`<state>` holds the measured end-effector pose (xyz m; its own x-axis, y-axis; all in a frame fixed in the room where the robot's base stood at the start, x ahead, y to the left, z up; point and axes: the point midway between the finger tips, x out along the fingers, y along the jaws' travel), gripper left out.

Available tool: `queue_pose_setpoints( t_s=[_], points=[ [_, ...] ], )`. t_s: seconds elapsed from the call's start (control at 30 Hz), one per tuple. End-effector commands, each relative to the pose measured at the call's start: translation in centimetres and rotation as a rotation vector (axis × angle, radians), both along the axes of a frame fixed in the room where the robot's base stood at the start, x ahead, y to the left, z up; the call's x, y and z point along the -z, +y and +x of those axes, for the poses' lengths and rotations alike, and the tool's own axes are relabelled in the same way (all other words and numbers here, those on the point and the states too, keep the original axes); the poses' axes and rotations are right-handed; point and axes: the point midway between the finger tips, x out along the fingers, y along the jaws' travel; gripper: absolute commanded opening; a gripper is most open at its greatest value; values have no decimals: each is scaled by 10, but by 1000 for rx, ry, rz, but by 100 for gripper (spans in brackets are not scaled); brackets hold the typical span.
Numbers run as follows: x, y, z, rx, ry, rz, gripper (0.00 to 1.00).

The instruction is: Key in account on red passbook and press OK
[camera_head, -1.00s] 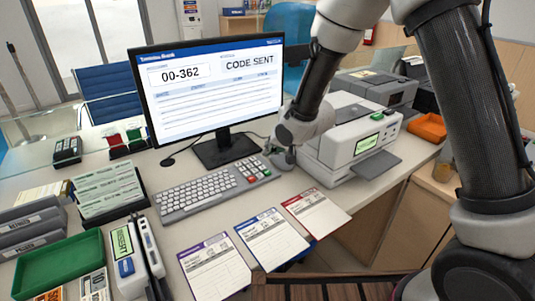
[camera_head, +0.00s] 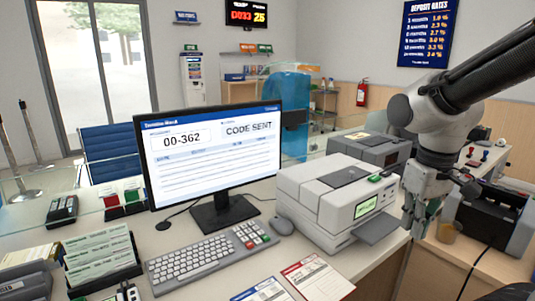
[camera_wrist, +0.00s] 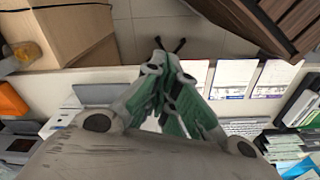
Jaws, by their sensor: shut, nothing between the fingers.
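The red passbook (camera_head: 318,277) lies on the counter, cut by the bottom edge of the head view. Its account number is too small to read. The keyboard (camera_head: 195,261) has a keypad at its right end with a green key and a red key (camera_head: 252,236). The monitor (camera_head: 212,150) reads "00-362" and "CODE SENT". My gripper (camera_head: 416,228) is shut and empty, in the air right of the printer, well away from the keypad. In the wrist view my gripper (camera_wrist: 170,60) partly covers the leftmost passbook.
The printer (camera_head: 335,200) with a green display stands between keyboard and gripper. The blue passbook (camera_head: 263,290) lies left of the red one. A black machine (camera_head: 492,220) stands at right. Slip holders (camera_head: 100,257) stand at left.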

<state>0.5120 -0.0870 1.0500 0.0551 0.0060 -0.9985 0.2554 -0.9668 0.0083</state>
Motion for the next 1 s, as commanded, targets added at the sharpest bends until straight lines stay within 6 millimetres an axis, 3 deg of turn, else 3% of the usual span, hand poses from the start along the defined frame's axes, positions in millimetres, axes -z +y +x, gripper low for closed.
queue_pose_setpoints(
  t_s=[0.13, 0.4, 1.0],
  points=[
    [-30, -27, -29, 97, -100, 29, 0],
    [-67, -55, -50, 226, -297, 54, 0],
    [-71, -62, -52, 258, -317, 52, 0]
  ],
)
